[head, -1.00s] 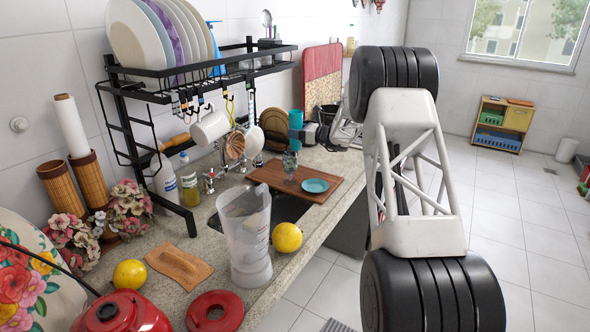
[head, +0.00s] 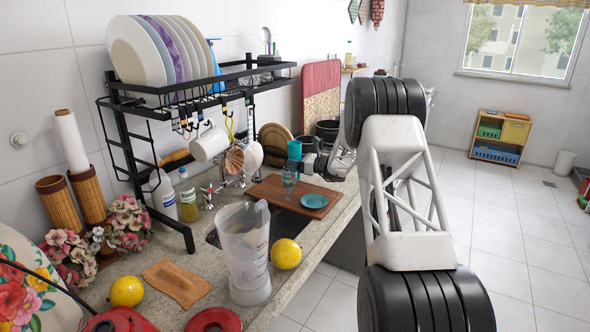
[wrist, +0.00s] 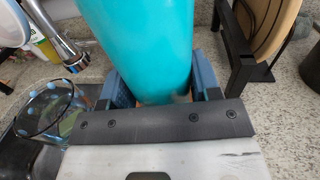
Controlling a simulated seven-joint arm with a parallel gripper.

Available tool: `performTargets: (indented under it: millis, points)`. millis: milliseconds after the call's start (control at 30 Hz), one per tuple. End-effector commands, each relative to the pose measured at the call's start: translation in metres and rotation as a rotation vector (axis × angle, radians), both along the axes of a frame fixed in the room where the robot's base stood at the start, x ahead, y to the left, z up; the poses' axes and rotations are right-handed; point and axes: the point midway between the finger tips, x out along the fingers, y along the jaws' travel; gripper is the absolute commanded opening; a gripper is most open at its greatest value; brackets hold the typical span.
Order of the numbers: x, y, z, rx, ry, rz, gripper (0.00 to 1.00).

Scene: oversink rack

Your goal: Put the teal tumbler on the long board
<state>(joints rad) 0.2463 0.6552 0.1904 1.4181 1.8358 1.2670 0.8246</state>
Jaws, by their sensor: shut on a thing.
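The teal tumbler (head: 294,149) is upright in my gripper (head: 303,164), beyond the far edge of the board in the head view. In the wrist view the tumbler (wrist: 150,40) fills the middle, with the blue fingers of my gripper (wrist: 155,88) shut on its two sides. The long board (head: 262,190) is a brown wooden slab lying across the sink. A clear stemmed glass (head: 290,178) and a teal saucer (head: 314,201) stand on it. I cannot tell the exact gap between tumbler and counter.
A black dish rack (head: 190,92) with plates and hanging mugs stands over the counter at left. A clear measuring jug (head: 245,255) and a yellow fruit (head: 286,254) are near the front. In the wrist view the glass (wrist: 48,110) is left of my gripper; a wooden disc in a black stand (wrist: 262,70) is right.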

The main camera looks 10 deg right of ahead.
Motion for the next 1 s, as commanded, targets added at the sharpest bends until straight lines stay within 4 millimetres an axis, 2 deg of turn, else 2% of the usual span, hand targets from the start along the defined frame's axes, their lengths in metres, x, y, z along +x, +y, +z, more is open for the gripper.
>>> performTargets:
  millis: [300,767,800,967,1000]
  points:
    - [0.0,0.0,-0.03,0.0,0.001,0.0,0.33]
    - [0.0,0.0,-0.034,0.0,0.0,0.0,0.33]
    - [0.0,0.0,-0.035,0.0,0.0,0.0,0.58]
    - [0.0,0.0,-0.034,0.0,0.0,0.0,0.82]
    - [0.0,0.0,-0.034,0.0,0.0,0.0,0.82]
